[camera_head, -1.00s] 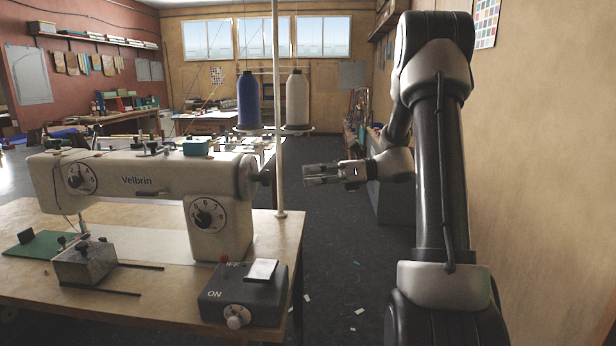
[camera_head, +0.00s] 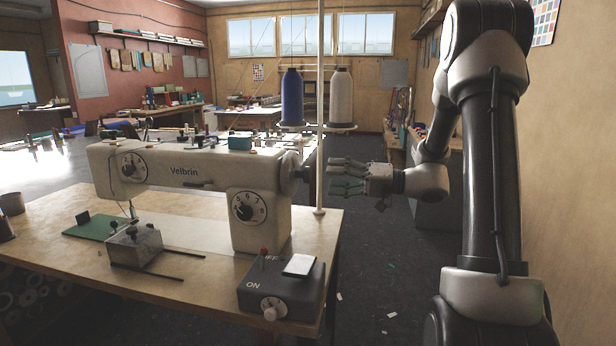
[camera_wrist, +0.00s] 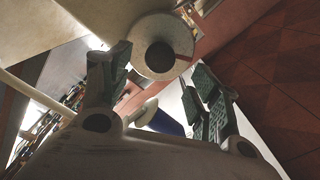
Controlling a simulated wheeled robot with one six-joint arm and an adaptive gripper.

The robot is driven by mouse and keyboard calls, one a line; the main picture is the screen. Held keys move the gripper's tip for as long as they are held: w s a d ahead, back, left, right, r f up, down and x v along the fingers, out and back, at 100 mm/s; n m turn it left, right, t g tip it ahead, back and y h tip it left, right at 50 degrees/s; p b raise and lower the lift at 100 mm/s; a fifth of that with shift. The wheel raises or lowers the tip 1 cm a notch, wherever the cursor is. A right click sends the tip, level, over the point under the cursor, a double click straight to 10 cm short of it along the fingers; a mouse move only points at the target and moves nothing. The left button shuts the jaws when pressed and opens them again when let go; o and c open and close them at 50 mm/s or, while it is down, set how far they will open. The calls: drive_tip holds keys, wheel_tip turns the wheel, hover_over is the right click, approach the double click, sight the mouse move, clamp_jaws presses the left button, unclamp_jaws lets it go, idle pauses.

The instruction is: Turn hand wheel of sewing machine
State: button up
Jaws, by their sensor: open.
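The cream sewing machine (camera_head: 200,172), marked Velbrin, stands on a wooden table. In the wrist view the wheel (camera_wrist: 181,48) is a pale disc with a dark round hub, lying beyond and between the fingertips. My gripper (camera_head: 332,176) is to the right of the wheel, pointing left at it, with a small gap between. In the wrist view my gripper (camera_wrist: 160,64) is open and its green-padded fingers are spread and empty.
The thread stand pole (camera_head: 321,110) rises close to my fingers and carries a blue cone (camera_head: 292,98) and a white cone (camera_head: 341,97). A control box (camera_head: 281,286) sits at the table's front right. Open floor (camera_head: 375,275) lies right of the table.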

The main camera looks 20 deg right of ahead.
sight(311, 176)
drive_tip(key=x, duration=0.8)
drive_tip(key=shift+c, duration=0.4)
drive_tip(key=c, duration=1)
